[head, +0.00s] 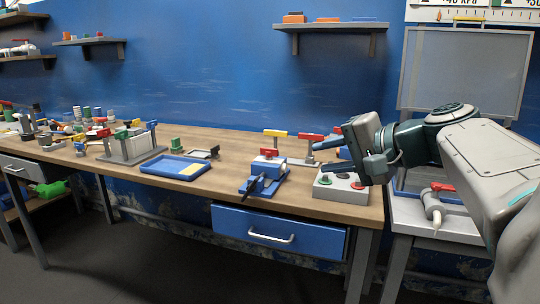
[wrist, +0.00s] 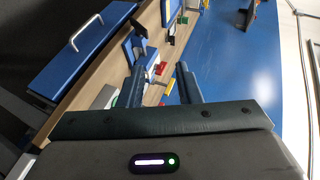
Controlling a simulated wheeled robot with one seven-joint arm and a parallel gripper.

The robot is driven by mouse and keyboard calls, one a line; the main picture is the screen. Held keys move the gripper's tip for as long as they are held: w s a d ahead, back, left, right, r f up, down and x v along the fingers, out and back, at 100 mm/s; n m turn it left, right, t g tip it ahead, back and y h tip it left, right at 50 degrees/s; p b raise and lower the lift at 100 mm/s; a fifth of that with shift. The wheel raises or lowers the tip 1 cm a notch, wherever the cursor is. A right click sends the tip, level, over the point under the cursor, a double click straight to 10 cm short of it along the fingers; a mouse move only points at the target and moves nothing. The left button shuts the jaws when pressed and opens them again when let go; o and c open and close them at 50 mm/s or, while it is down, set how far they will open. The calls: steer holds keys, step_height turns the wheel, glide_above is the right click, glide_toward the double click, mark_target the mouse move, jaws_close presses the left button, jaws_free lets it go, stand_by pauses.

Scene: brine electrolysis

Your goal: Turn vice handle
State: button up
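The blue vice (head: 266,176) stands near the front edge of the wooden bench. It has a dark handle (head: 256,187) on its front side. In the wrist view a blue body that looks like the vice (wrist: 134,46) lies beyond the fingertips; its handle is hard to make out there. My gripper (head: 338,152) is to the right of the vice, above the bench's right end, and apart from it. In the wrist view my gripper (wrist: 160,72) has its two fingers spread with nothing held between them.
A grey control box (head: 341,188) with buttons sits right of the vice, below my gripper. Valves with yellow and red handles (head: 311,138) stand behind. A blue tray (head: 176,166) lies to the left. A blue drawer (head: 280,232) with a handle is under the bench.

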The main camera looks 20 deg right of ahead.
steer(key=shift+c, duration=1.4)
steer(key=n+g+h+p, duration=0.2)
steer(key=g+h+p, duration=0.25)
steer(key=p, duration=2.15)
glide_above(252, 186)
steer(key=s+d, duration=0.2)
steer(key=s, duration=0.5)
step_height(252, 186, down, 6)
steer(key=b+x, duration=0.1)
steer(key=x, duration=0.6)
steer(key=b+x, duration=0.1)
steer(key=x, duration=0.5)
steer(key=shift+w+f+b, duration=0.1)
steer(key=shift+w+b, duration=0.2)
steer(key=shift+w, duration=0.3)
jaws_close()
